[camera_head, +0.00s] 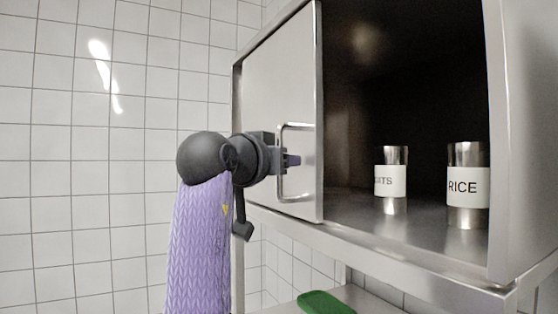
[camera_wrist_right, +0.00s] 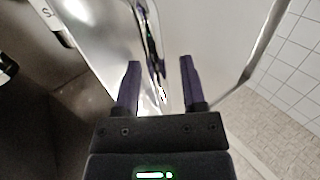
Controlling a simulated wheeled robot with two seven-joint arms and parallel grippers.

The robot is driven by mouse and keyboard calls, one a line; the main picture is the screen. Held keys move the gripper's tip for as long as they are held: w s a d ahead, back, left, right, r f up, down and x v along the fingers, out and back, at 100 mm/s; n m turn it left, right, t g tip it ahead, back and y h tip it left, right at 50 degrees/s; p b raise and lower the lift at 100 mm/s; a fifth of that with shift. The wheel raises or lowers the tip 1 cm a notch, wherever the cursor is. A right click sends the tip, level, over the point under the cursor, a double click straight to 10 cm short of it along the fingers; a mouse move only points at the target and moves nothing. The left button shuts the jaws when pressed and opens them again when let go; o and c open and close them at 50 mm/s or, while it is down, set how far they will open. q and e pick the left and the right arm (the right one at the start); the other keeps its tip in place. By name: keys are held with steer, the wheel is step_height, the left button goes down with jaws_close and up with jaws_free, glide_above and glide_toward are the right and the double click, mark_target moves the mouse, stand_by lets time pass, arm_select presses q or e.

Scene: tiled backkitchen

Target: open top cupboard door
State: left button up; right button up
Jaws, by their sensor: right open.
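My right gripper (camera_head: 291,160) is at the handle, about halfway up. In the right wrist view the two purple fingers of the gripper (camera_wrist_right: 159,82) are apart, with the handle (camera_wrist_right: 154,45) between them. I cannot tell whether they touch it. My left gripper is not in view.
Inside the cupboard stand two steel canisters, one with a partly visible label (camera_head: 391,181) and one labelled RICE (camera_head: 467,187). A green object (camera_head: 325,302) lies on a surface below. The tiled wall (camera_head: 90,150) is bare at the left.

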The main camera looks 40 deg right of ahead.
steer(key=b+v, duration=0.3)
steer(key=v, duration=0.7)
steer(key=shift+b, duration=0.35)
